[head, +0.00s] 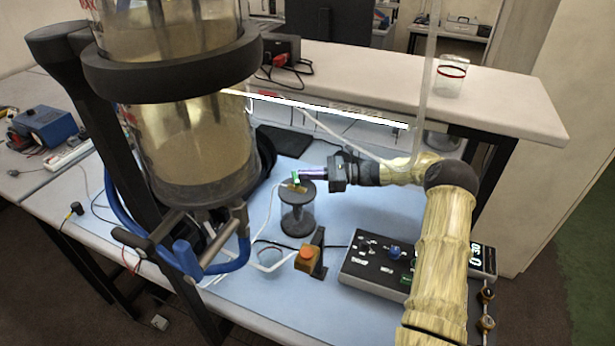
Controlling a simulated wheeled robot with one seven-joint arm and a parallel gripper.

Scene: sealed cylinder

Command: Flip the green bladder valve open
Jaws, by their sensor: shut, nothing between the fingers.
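A small green valve handle (295,177) sits by a brass fitting on top of a small clear cylinder with dark caps (297,213), on the blue bench mat. My gripper (303,174) comes in from the right, shut and empty. Its tips are right beside the green handle. I cannot tell whether they touch it. The tips partly overlap the area around the handle, and the handle is too small to tell its exact angle.
A large clear cylinder (197,145) in a black ring stand fills the left. A control box (375,262) with knobs and an orange button on a post (307,255) stand in front. White tubing (275,265) loops on the mat. A glass jar (450,77) stands behind.

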